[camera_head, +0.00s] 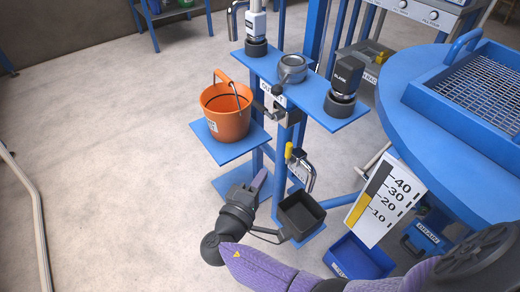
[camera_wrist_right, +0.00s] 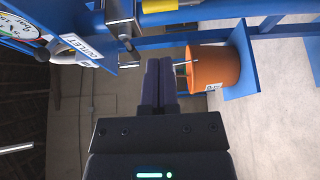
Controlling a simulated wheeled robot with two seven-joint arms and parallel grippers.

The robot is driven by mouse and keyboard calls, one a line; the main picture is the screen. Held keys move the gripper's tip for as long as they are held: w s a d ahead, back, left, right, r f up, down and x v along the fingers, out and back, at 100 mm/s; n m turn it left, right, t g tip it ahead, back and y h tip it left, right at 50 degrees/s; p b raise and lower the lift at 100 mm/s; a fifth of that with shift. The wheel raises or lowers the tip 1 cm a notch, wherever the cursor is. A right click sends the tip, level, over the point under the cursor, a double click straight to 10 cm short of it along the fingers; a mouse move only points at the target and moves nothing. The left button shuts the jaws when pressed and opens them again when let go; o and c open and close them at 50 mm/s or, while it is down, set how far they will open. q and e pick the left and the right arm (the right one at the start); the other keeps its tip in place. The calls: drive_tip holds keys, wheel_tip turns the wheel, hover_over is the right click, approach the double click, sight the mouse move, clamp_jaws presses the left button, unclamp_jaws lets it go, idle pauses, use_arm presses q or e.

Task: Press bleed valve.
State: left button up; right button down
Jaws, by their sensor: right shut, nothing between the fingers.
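My right gripper (camera_head: 261,176) is shut and empty, held in front of the blue stand, below the shelf with the orange bucket (camera_head: 228,113). In the right wrist view its fingers (camera_wrist_right: 160,66) are together and point toward the stand, left of the bucket (camera_wrist_right: 213,66). A small metal valve fitting (camera_head: 272,113) sits on the stand's post just right of the bucket, above the gripper. A yellow-handled valve (camera_head: 289,150) is lower on the post. No readable label tells which is the bleed valve. The gripper appears apart from both. My left gripper is out of view.
A blue shelf (camera_head: 352,118) carries black-capped cylinders and a round grey fitting (camera_head: 291,66). A black open box (camera_head: 300,213) stands low, right of my gripper. A scale board (camera_head: 385,203) and a round blue table (camera_head: 424,122) are at right. The floor at left is largely clear.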

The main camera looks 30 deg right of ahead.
sight(288, 154)
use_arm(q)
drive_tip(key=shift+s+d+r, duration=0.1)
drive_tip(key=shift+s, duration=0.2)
use_arm(e)
drive_tip(key=shift+d, duration=0.2)
drive_tip(key=b+x, duration=0.2)
drive_tip(key=x, duration=0.7)
drive_tip(key=shift+d+f, duration=0.1)
drive_tip(key=shift+d, duration=0.05)
drive_tip(key=shift+w+d, duration=0.15)
drive_tip(key=shift+d, duration=0.1)
use_arm(q)
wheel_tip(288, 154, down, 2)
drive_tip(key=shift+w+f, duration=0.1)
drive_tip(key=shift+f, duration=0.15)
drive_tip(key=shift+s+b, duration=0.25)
drive_tip(key=shift+b, duration=0.05)
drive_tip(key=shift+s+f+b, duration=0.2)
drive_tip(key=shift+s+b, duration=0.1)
drive_tip(key=shift+b, duration=0.05)
use_arm(e)
drive_tip(key=shift+s+m, duration=0.2)
drive_tip(key=shift+m, duration=0.2)
